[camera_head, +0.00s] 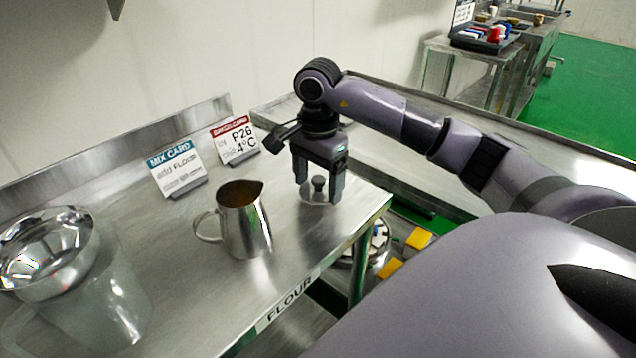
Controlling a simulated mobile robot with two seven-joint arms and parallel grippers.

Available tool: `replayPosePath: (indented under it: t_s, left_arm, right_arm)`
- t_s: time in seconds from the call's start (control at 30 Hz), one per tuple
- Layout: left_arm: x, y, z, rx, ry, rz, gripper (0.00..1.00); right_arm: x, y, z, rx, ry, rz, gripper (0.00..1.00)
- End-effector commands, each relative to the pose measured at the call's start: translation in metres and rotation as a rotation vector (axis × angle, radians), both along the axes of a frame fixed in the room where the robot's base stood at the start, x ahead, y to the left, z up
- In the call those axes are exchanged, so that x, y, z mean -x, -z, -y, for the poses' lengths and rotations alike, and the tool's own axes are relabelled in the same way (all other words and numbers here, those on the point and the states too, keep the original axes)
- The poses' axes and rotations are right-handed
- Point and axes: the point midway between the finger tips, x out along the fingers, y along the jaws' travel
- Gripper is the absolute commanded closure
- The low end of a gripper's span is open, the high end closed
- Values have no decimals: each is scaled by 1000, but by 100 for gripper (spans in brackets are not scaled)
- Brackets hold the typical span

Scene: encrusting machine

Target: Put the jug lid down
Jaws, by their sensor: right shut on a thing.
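The jug lid (314,196), a round clear or pale disc with a dark knob, is at the right end of the steel table (215,286). My right gripper (319,190) points down over it, with its fingers on either side of the knob, and is shut on it. The lid looks at or very near the table top; I cannot tell whether it touches. The steel jug (244,230) stands upright and open to the left of the lid, with brown contents showing inside. My left gripper is not in view.
A blue MIX CARD (176,169) and a red card (235,139) stand at the table's back. A clear container with a steel bowl (45,262) on top is at the left. The table's right edge is close to the lid. Yellow items (418,238) lie lower, beyond it.

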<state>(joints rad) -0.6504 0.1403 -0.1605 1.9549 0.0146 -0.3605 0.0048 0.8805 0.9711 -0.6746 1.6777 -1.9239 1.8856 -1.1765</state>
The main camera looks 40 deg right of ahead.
Motion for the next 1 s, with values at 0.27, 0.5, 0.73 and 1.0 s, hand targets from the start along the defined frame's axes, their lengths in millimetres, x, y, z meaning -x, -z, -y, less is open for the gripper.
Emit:
replayPosePath:
  t_s: [0.27,0.5,0.73,1.0]
  left_arm:
    - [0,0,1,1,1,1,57]
    - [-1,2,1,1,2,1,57]
    - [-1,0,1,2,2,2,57]
    - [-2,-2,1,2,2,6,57]
  right_arm:
    - [0,20,0,-1,0,1,50]
    - [0,23,0,0,0,0,14]
    - [0,22,0,-1,0,-1,0]
    - [-1,1,0,-1,-1,4,0]
